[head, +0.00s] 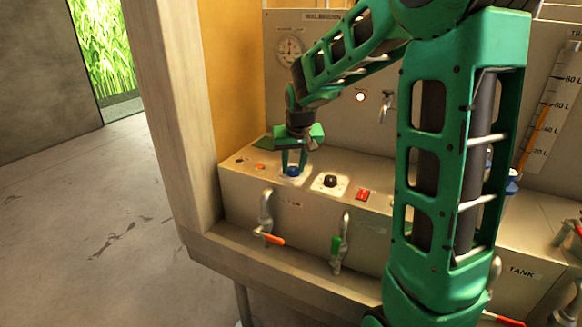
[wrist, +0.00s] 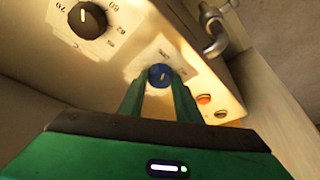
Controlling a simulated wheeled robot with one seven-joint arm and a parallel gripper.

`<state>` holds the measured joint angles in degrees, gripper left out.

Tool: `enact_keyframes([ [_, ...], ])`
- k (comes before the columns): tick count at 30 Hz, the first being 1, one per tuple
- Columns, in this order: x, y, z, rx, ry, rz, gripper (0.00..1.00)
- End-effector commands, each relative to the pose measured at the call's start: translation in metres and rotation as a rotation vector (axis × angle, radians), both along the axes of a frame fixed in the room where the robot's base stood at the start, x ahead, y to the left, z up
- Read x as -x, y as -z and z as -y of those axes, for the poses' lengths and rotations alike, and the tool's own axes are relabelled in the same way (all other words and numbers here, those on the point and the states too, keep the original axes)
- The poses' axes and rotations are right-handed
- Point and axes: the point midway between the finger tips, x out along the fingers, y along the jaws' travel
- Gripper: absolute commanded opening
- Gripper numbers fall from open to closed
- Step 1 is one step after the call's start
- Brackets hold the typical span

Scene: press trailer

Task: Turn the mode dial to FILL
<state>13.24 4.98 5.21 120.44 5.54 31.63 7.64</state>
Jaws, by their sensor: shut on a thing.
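The blue dial (head: 292,171) sits on the sloped top of the cream control panel (head: 262,192), left of a black dial (head: 330,181). My gripper (head: 294,165) reaches down from above and is shut on the blue dial. In the wrist view the blue dial (wrist: 160,76) is between my two green fingertips (wrist: 157,82). A short light pointer mark shows on its face. Small lettering beside it is blurred and partly hidden, so I cannot tell which word the mark faces.
The black dial with a numbered scale also shows in the wrist view (wrist: 87,20). A red switch (head: 362,195) sits to its right. Valves with an orange handle (head: 269,238) and a green handle (head: 336,246) stick out in front. A gauge (head: 290,48) is behind.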

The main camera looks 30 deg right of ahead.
Motion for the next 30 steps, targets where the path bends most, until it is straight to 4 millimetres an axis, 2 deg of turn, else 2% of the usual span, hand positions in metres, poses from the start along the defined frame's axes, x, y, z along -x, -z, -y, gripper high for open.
enact_keyframes([
  [30,-0.0053,0.0007,-0.0072,0.001,0.899,-0.002,0.08],
])
